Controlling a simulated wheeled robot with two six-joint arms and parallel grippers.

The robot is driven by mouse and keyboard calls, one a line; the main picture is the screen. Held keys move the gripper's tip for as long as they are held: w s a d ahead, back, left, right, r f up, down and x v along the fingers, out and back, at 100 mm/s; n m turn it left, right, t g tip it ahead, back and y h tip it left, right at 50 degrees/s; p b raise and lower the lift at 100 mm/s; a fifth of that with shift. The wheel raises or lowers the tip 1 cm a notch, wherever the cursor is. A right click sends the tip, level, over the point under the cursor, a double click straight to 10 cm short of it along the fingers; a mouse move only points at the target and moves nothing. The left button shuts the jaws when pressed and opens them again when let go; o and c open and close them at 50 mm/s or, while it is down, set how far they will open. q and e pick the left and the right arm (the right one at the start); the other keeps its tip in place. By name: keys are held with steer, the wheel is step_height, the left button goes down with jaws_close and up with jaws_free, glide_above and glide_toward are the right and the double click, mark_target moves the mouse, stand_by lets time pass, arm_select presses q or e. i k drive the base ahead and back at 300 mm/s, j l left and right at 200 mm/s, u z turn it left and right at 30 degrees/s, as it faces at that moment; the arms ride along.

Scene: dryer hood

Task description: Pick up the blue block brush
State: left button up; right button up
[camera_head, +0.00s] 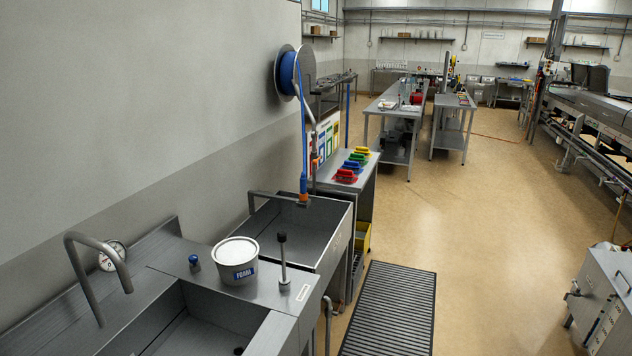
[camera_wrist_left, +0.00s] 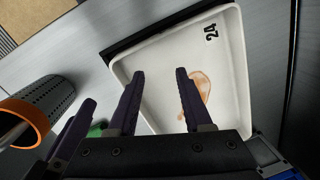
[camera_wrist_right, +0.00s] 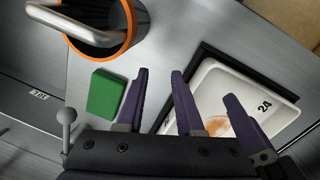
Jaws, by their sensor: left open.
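The blue block brush (camera_head: 353,165) lies in a row of coloured block brushes on the steel side table in the head view. It sits between the red brush (camera_head: 345,175) and the green brush (camera_head: 358,159). A yellow brush (camera_head: 362,151) is at the far end. Neither gripper shows in the head view. In its wrist view my left gripper (camera_wrist_left: 160,74) has its fingers apart with nothing between them, above a white tray. My right gripper (camera_wrist_right: 160,72) also has its fingers apart and empty. The blue brush is in neither wrist view.
A sink (camera_head: 200,322) with a white foam tub (camera_head: 236,262) is at front left. A hose reel (camera_head: 295,72) hangs on the wall. A floor mat (camera_head: 392,310) lies beside it. Both wrist views show the white tray marked 24 (camera_wrist_left: 160,55), also here (camera_wrist_right: 222,82), and an orange-rimmed cup (camera_wrist_left: 45,100).

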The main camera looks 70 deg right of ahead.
mark_target(353, 165)
steer(key=k+j+z, duration=0.25)
steer(key=l+z, duration=0.15)
steer(key=z, duration=0.7)
steer(key=i+z, duration=0.1)
steer(key=z, duration=0.4)
steer(key=j+z, duration=0.1)
steer(key=z, duration=0.4)
steer(key=i+j+z, duration=0.1)
steer(key=z, duration=0.4)
